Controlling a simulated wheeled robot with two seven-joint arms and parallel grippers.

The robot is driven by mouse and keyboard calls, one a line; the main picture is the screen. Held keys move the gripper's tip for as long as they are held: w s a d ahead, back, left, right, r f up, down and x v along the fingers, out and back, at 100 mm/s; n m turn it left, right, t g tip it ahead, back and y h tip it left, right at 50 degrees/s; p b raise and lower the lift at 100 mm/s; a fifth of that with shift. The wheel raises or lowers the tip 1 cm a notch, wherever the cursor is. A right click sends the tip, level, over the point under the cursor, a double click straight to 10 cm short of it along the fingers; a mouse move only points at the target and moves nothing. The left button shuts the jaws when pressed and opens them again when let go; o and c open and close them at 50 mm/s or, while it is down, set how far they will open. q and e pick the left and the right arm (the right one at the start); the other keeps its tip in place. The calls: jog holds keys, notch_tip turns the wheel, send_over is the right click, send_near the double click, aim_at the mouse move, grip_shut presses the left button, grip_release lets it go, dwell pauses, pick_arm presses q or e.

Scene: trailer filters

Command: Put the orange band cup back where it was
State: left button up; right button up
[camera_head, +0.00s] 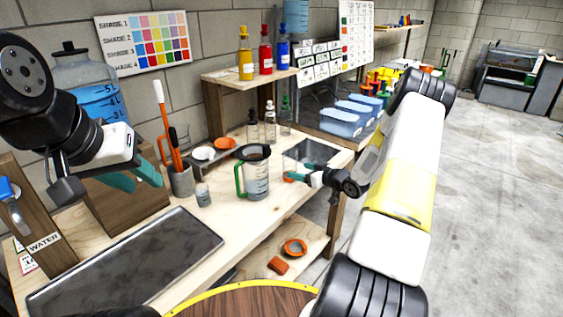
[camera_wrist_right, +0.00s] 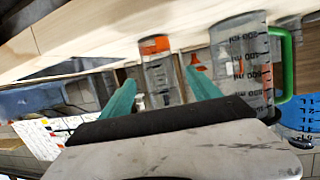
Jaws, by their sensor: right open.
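The orange band cup is a clear cup with an orange band (camera_wrist_right: 155,45) at its bench end, shown inverted in the right wrist view. In the head view its orange band (camera_head: 289,178) shows low at the bench's right part, beside the measuring jug (camera_head: 256,178) with a green handle. My right gripper (camera_head: 312,177) is open. In the right wrist view its teal fingers (camera_wrist_right: 163,78) lie on either side of the cup, with gaps visible; contact is not seen. My left gripper (camera_head: 146,181) is open and empty above the bench at the left.
The jug (camera_wrist_right: 240,65) stands close beside the cup. A grey tray (camera_head: 125,265) lies at the front left. A holder (camera_head: 181,182) with tools and small bowls (camera_head: 204,153) stand behind. A sink basin (camera_head: 318,152) lies at the right. An orange ring (camera_head: 294,248) is on the lower shelf.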

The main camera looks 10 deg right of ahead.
jog(key=shift+v, duration=0.9)
notch_tip(320, 180, up, 14)
jog(key=g+h, duration=0.1)
jog(key=h, duration=0.4)
jog(key=s+a+r+m+g+h, duration=0.2)
jog(key=s+r+m, duration=0.1)
jog(key=s+r, duration=0.65)
jog(key=s+a+r+g, duration=0.1)
jog(key=s+a+r, duration=0.1)
jog(key=s, duration=0.7)
jog(key=s+a+r+m+g+y, duration=0.1)
jog(key=s+a, duration=0.4)
jog(key=s, duration=0.4)
jog(key=s+a+r+m+g+y, duration=0.1)
jog(key=s+a, duration=0.3)
jog(key=s, duration=0.4)
jog(key=shift+s+a+r+g, duration=0.3)
jog(key=shift+s+r, duration=0.1)
jog(key=shift+r, duration=0.4)
jog(key=shift+d, duration=0.1)
